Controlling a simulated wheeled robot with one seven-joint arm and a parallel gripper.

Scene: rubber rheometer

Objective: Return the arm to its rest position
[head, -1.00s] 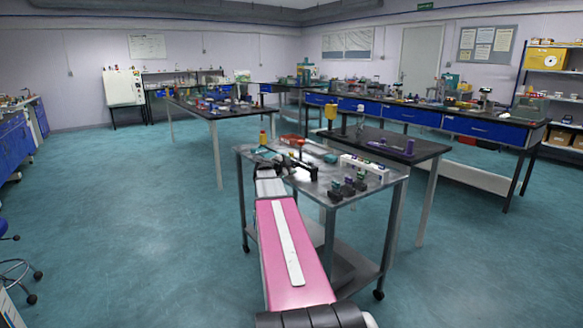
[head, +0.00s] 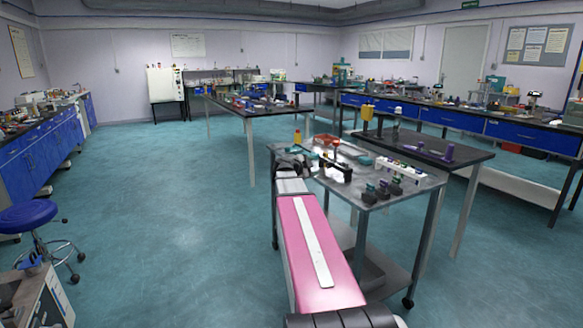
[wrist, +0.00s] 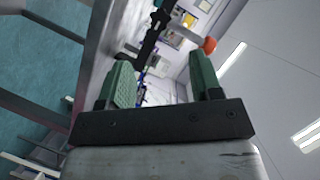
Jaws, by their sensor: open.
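My gripper (wrist: 160,88) shows in the wrist view with its two green fingers apart and nothing between them. The wrist view is tilted on its side, with the room and ceiling lights behind the fingers. In the head view my pink and grey arm reaches forward to the near edge of a metal cart (head: 350,200).
On the cart are a white rack (head: 400,170), dark small items (head: 383,190), a reddish tray (head: 327,139) and a yellow-orange bottle (head: 297,137). A black table (head: 425,146) stands behind. A blue stool (head: 40,214) is at left. The floor left of the cart is clear.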

